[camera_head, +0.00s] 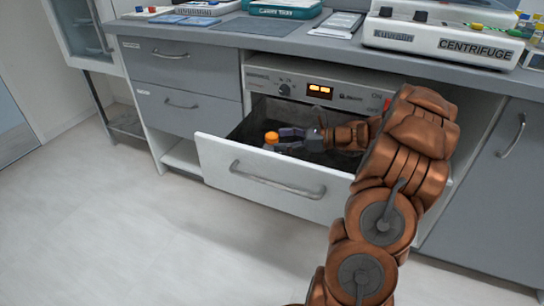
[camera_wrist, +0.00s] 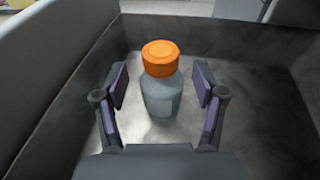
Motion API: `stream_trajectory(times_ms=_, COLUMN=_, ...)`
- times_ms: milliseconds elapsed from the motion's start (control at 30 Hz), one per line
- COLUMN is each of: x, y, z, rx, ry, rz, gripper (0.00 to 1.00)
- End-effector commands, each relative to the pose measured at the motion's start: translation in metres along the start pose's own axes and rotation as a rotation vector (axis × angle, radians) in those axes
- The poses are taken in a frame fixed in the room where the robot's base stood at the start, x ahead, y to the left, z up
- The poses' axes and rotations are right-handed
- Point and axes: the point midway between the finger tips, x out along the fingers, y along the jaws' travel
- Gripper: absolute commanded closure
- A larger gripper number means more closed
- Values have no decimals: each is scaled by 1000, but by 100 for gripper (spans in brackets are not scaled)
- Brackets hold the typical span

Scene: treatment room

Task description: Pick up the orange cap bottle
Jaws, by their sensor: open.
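The orange cap bottle (camera_wrist: 161,92) stands upright in the open drawer. It has a bright orange cap and a pale, translucent grey body. In the head view its orange cap (camera_head: 271,138) shows near the left side of the drawer, and its body is mostly hidden. My gripper (camera_wrist: 161,90) is open, reaching into the drawer, with one finger on each side of the bottle. Gaps show between both finger pads and the bottle. In the head view my gripper (camera_head: 292,139) is beside the cap, low in the drawer.
The white-fronted drawer (camera_head: 225,165) is pulled out, its walls close around my gripper. Above it is a control panel with a lit display (camera_head: 320,91). The counter (camera_head: 230,38) holds a centrifuge (camera_head: 440,38) and trays. The floor (camera_head: 130,240) at left is clear.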

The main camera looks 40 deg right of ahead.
Motion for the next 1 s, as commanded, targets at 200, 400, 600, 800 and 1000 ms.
stream_trajectory(times_ms=200, x=29, y=-1, z=-1, rx=-1, ry=0, rz=3, gripper=30)
stream_trajectory(times_ms=400, x=36, y=-2, z=1, rx=0, ry=-1, rz=2, gripper=30)
stream_trajectory(times_ms=600, x=36, y=-2, z=1, rx=0, ry=-1, rz=1, gripper=34)
stream_trajectory(times_ms=800, x=36, y=-2, z=1, rx=0, ry=0, rz=2, gripper=55)
stream_trajectory(times_ms=1000, x=36, y=-2, z=1, rx=0, ry=0, rz=2, gripper=76)
